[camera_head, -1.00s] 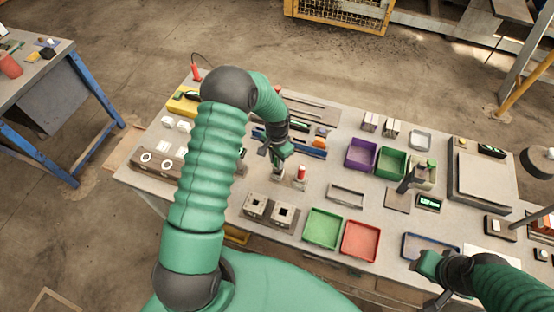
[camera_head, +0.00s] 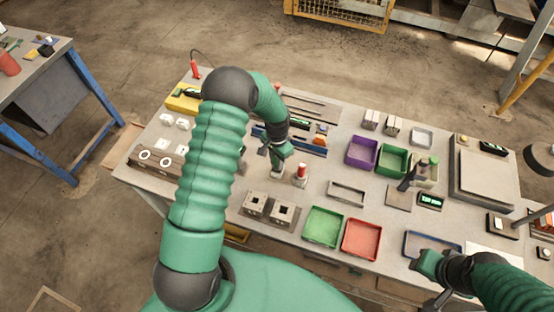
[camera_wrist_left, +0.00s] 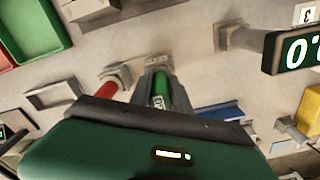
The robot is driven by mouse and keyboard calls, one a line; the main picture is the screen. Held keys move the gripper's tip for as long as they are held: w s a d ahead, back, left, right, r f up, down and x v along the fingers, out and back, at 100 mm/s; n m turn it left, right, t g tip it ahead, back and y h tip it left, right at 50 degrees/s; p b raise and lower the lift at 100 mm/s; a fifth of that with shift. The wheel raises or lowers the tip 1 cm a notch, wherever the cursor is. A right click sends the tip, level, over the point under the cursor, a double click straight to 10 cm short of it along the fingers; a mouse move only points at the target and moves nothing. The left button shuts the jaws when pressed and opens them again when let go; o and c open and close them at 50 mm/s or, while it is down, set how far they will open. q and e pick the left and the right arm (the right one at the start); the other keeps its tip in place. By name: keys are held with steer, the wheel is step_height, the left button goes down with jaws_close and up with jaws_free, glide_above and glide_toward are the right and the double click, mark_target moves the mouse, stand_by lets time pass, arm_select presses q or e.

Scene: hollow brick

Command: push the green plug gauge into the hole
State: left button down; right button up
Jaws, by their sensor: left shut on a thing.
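My left gripper (camera_head: 276,172) is low over the middle of the bench in the head view. In the left wrist view, the green plug gauge (camera_wrist_left: 160,89) is between the fingers of this gripper (camera_wrist_left: 160,83), which is shut on it. The gripper hides most of the gauge in the head view. A red-topped gauge (camera_head: 301,170) stands upright just right of it, and its red part (camera_wrist_left: 105,89) shows in the wrist view. Two grey blocks with dark square holes (camera_head: 283,210) sit nearer me. I cannot tell which hole the task means. My right gripper (camera_head: 438,299) is at the lower right, its opening unclear.
Green (camera_head: 322,227) and red (camera_head: 361,239) trays lie at the front; a purple tray (camera_head: 361,152) is behind. A dark block with white rings (camera_head: 157,160) sits at the left. A display stand (camera_head: 430,199) is at the right. Bare bench lies around the grey bracket (camera_head: 347,192).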

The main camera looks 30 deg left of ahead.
arm_select(q)
steer(key=shift+f+b, duration=0.5)
steer(key=shift+f, duration=0.3)
steer(key=c, duration=1.1)
jaws_free()
steer(key=shift+c, duration=0.2)
step_height(320, 180, up, 17)
steer(key=b, duration=0.3)
steer(key=shift+w+f, duration=0.1)
steer(key=s+d+f+n+t+b, duration=0.1)
steer(key=s+d+f+b, duration=0.1)
steer(key=s+d, duration=0.3)
steer(key=s+d+f+n+t+b, duration=0.1)
steer(key=s+d+f+b, duration=0.2)
steer(key=s+d, duration=0.3)
steer(key=s+f, duration=0.1)
steer(key=s, duration=0.3)
steer(key=shift+s+d+n+t, duration=0.2)
steer(key=shift+s+n+t, duration=0.1)
steer(key=shift+s+n, duration=0.1)
